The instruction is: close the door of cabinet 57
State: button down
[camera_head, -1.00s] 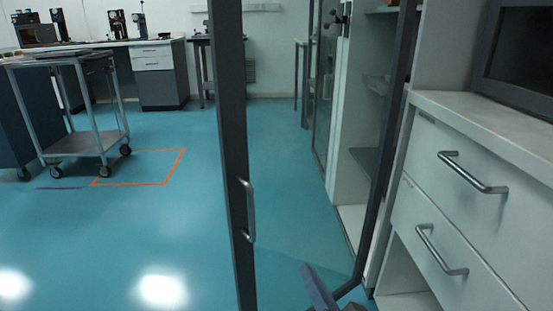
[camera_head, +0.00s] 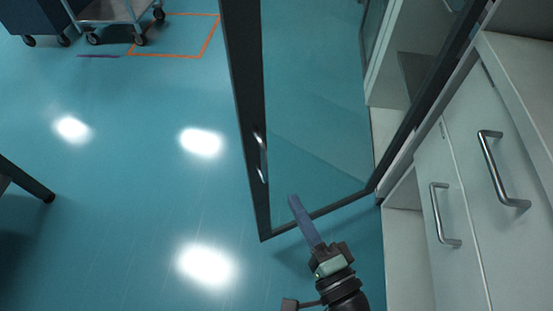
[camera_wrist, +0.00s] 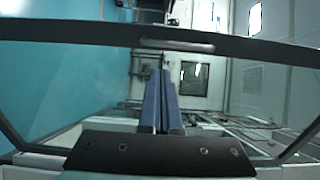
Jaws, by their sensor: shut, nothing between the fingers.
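A glass cabinet door with a dark frame (camera_head: 247,110) stands open in the head view, jutting out from the cabinet (camera_head: 388,130) at the right. No number is readable on it. Its metal handle (camera_head: 261,157) is on the frame's outer upright. My gripper (camera_head: 293,199) is shut and empty, low beside the door's bottom edge; I cannot tell whether it touches the door. In the wrist view the shut blue fingers (camera_wrist: 160,75) point toward the frame bar (camera_wrist: 100,33) that crosses the picture, with the handle (camera_wrist: 177,46) on it.
White drawers with metal handles (camera_head: 490,165) stand close on the right. A cart (camera_head: 105,10) is at the top left beside an orange floor outline (camera_head: 207,45). A dark table leg (camera_head: 28,180) shows at the left edge. The floor left of the door is clear.

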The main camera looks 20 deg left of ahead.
aim_at(269, 154)
jog(key=b+x, duration=0.1)
jog(key=x, duration=0.9)
jog(key=shift+w+b, duration=0.1)
jog(key=shift+b, duration=0.2)
jog(key=shift+a, duration=0.15)
